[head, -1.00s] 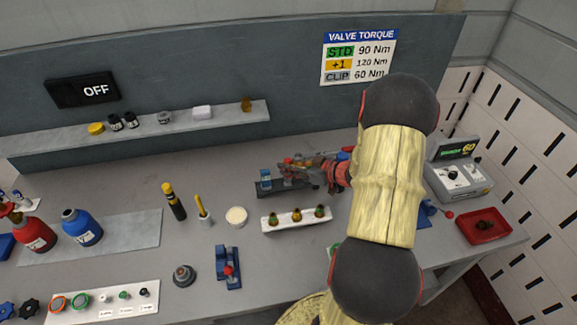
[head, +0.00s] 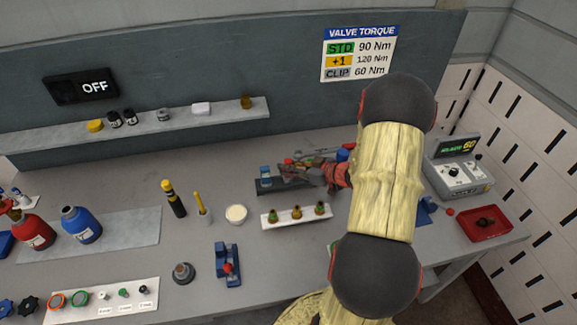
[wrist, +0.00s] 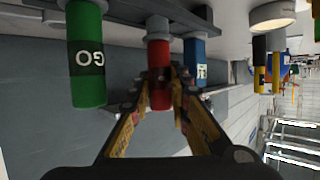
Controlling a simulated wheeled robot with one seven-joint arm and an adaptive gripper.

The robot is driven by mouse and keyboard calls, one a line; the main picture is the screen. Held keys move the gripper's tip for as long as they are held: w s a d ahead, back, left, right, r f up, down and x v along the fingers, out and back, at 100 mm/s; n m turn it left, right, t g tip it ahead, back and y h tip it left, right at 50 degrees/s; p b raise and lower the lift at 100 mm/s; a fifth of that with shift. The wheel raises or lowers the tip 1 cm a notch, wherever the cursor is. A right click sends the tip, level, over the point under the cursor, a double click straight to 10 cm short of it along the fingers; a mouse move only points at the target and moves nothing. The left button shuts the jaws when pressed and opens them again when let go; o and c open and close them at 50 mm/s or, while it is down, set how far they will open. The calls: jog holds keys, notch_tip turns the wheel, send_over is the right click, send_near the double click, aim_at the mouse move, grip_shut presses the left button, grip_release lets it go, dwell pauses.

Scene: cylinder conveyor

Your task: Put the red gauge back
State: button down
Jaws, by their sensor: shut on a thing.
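The red gauge (wrist: 159,62) is upright between my gripper's fingers (wrist: 160,92) in the wrist view, which looks upside down. My gripper is shut on it. Its pale lower end meets the dark rack (wrist: 130,12); I cannot tell how deep it sits. A green gauge marked GO (wrist: 87,60) stands on one side and a blue gauge (wrist: 195,55) on the other, both at the rack. In the head view, my gripper (head: 296,168) is over the rack (head: 268,188), with the blue gauge (head: 265,174) left of it. The green gauge is hidden there by my gripper.
A white holder (head: 290,222) with several brass fittings stands in front of the rack. A round white-topped piece (head: 236,214), a yellow-black tool (head: 173,198) and a blue clamp (head: 228,268) are nearby. A red tray (head: 484,236) and a console (head: 460,180) are at the right.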

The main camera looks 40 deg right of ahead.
aim_at(288, 160)
jog(key=shift+f+b, duration=0.35)
jog(key=shift+f, duration=0.5)
jog(key=c, duration=1.6)
grip_release()
jog(key=shift+r, duration=0.1)
jog(key=shift+r+p, duration=2.95)
jog(key=shift+p, duration=0.2)
